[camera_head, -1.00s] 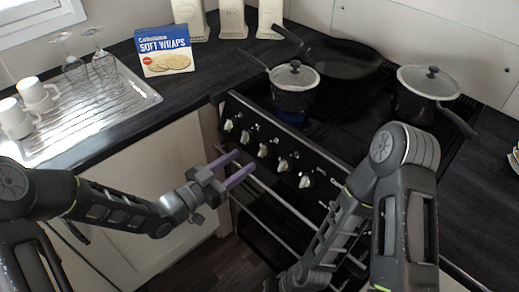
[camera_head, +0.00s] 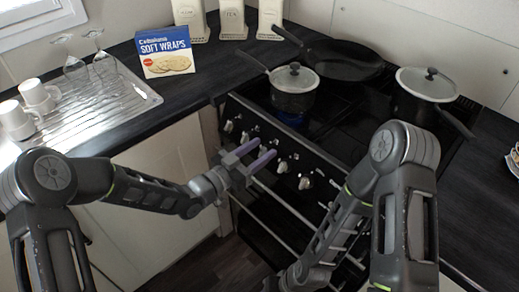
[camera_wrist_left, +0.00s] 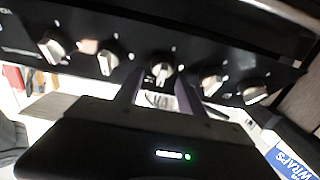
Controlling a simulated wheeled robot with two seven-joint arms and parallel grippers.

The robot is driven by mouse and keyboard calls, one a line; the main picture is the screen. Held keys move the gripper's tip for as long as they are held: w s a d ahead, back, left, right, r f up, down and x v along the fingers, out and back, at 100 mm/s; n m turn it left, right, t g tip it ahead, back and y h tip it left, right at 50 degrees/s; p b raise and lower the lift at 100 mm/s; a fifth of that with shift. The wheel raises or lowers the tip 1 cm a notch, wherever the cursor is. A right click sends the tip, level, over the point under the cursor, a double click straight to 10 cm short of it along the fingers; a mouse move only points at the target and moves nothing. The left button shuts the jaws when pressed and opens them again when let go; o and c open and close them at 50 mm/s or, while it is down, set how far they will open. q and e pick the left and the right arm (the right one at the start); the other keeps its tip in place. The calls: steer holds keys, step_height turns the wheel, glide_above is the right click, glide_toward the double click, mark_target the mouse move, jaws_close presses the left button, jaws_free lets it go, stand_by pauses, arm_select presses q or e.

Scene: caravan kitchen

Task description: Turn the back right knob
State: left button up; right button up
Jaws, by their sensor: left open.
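The black stove front (camera_head: 320,165) carries a row of several pale knobs. In the head view, knobs show at the left (camera_head: 228,126) and right (camera_head: 305,183) of the row. My left gripper (camera_head: 266,148) is open in front of the middle of the row and covers part of it. In the left wrist view, its two fingers (camera_wrist_left: 160,84) point at the middle knob (camera_wrist_left: 162,72), which shows between the fingertips. I cannot tell whether they touch it. Which knob is the back right one cannot be read. My right arm is in view, but its gripper is not.
A lidded pot (camera_head: 294,88), a frying pan (camera_head: 345,60) and another lidded pot (camera_head: 427,84) stand on the stove. An oven handle bar (camera_head: 262,212) runs below the knobs. A wraps box (camera_head: 166,52) and a draining board (camera_head: 95,105) lie left.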

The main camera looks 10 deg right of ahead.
arm_select(q)
jaws_close()
stand_by(0.5)
